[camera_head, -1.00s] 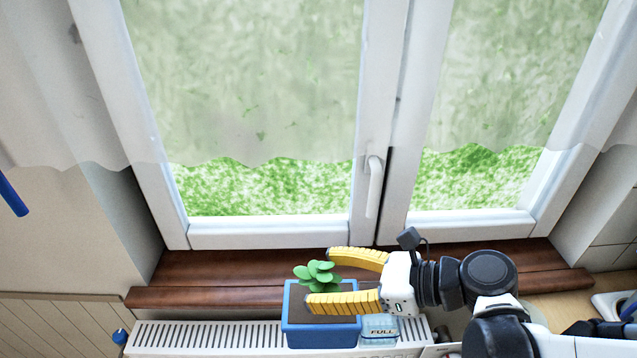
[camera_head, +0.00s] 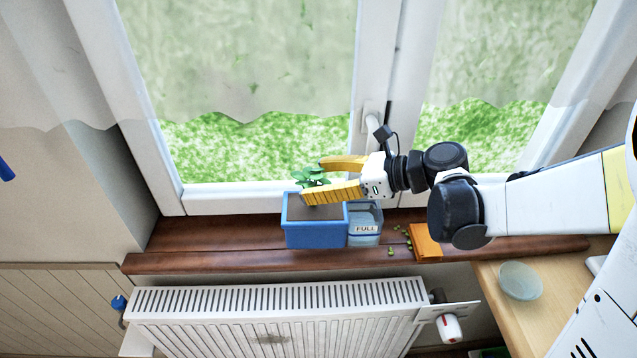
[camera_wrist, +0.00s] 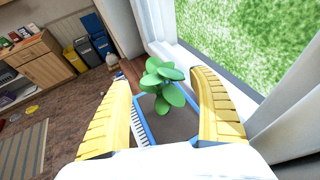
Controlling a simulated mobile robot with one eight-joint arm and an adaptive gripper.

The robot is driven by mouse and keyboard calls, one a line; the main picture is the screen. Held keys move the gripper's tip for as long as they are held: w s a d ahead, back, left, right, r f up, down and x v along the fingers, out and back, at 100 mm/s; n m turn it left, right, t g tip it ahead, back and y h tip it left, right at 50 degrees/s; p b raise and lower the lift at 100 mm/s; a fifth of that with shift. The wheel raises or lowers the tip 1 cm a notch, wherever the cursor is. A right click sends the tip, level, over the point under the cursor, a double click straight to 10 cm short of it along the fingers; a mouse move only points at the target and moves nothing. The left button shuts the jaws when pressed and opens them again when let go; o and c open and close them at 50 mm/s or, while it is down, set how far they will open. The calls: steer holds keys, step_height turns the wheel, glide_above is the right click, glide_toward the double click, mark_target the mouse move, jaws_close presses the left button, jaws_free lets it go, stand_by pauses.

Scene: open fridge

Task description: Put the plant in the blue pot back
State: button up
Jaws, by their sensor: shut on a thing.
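In the wrist view the pot's rim (camera_wrist: 147,131) lies between the two fingers, and the plant (camera_wrist: 162,84) rises near the fingertips. The exact contact is hidden.
A clear box marked FULL (camera_head: 364,226) is at the pot's right. An orange packet (camera_head: 425,241) and several green bits lie farther right on the sill. The window is behind, the radiator (camera_head: 275,315) below. A bowl (camera_head: 520,281) stands at right. The sill's left part is clear.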

mark_target(332, 205)
steer(key=shift+f+b, duration=0.55)
steer(key=shift+f, duration=1.1)
steer(key=shift+w+f+b, duration=0.2)
steer(key=shift+f+b, duration=0.45)
steer(key=shift+f, duration=0.8)
steer(key=o, duration=1.4)
steer(key=shift+f, duration=0.1)
